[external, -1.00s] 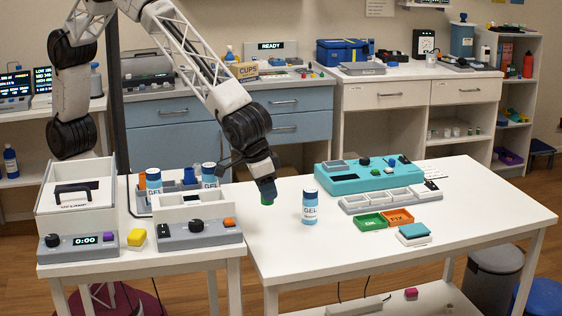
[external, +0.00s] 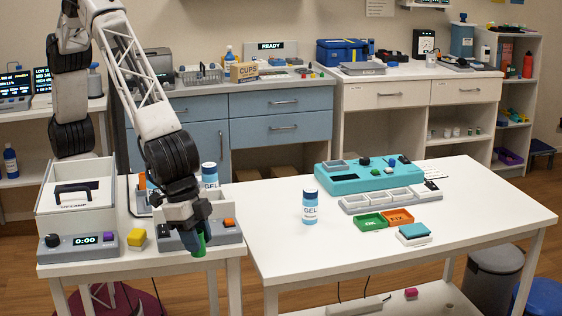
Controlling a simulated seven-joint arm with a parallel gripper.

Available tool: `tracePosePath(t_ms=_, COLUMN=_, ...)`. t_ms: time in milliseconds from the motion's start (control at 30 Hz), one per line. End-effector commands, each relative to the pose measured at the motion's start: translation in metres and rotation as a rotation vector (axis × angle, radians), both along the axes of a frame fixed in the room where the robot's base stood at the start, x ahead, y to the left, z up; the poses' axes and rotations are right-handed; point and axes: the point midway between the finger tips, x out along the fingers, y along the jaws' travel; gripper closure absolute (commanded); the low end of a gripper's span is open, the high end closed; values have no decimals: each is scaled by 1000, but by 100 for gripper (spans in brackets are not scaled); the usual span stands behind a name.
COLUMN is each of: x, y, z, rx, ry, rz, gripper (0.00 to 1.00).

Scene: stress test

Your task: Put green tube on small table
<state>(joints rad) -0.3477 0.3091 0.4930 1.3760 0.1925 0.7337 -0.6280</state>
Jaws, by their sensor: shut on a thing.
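The green tube (external: 196,245) is held in my gripper (external: 189,226), which points down and is shut on it. The tube hangs at the front of the small table (external: 190,264), before the grey control box (external: 222,232). I cannot tell whether its lower end touches the table top. The gripper hides the tube's upper part and the middle of the control box.
A white bin with a black handle (external: 75,200) and a timer box (external: 80,244) stand further left. The large table (external: 290,250) at right holds a GEL bottle (external: 310,207) and has clear space at its left front.

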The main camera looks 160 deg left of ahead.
Motion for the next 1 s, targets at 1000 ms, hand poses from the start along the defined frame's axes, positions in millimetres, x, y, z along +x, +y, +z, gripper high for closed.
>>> tracePosePath(t_ms=1000, x=153, y=-321, z=-70, rx=0, ry=0, rz=-783, gripper=93)
